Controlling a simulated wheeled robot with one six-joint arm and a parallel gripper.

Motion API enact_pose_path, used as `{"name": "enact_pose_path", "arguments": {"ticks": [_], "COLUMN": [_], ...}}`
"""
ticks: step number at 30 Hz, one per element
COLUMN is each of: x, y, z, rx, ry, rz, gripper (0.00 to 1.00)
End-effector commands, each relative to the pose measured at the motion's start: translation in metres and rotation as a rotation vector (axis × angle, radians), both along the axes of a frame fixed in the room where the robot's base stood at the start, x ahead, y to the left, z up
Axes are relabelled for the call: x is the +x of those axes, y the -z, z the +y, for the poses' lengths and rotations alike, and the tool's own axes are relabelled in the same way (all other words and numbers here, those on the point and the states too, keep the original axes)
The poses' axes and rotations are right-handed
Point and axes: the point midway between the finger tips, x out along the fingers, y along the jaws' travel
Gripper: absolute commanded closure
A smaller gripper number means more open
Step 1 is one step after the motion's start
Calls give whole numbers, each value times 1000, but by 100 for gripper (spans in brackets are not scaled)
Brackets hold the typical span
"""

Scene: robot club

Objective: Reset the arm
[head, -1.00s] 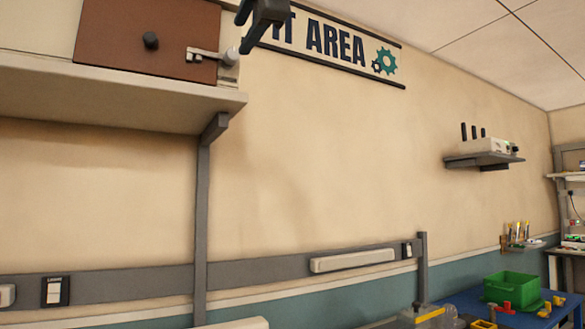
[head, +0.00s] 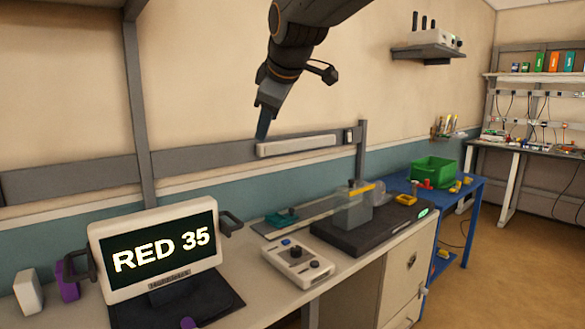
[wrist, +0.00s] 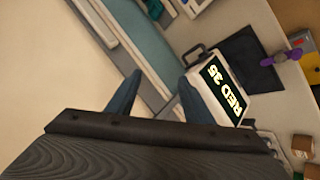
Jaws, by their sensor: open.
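My gripper (head: 264,122) hangs from my arm at the upper middle of the head view, in front of the beige wall and above the bench. It points downward. In the wrist view my gripper (wrist: 155,92) shows two blue fingers spread apart with nothing between them. It is clear of the bench and touches nothing that I can see.
A monitor (head: 109,231) reading "RED 35" stands on the bench (head: 255,258) at lower left. A control box (head: 296,262) and a dark machine (head: 345,238) stand to its right. A green bin (head: 433,172) sits on a blue table (head: 478,190). Floor (head: 520,255) is clear at right.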

Motion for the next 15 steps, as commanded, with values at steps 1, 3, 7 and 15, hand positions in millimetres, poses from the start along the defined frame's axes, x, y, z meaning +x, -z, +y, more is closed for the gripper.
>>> {"name": "enact_pose_path", "arguments": {"ticks": [1, 3, 7, 15], "x": [-2, -9, -33, -121], "y": [33, 74, 148, 285], "z": [-21, -45, -92, -182], "rx": [17, 47, 101, 209], "ry": [62, 150, 323, 728], "rz": [60, 136, 276, 545], "gripper": [53, 53, 53, 53]}}
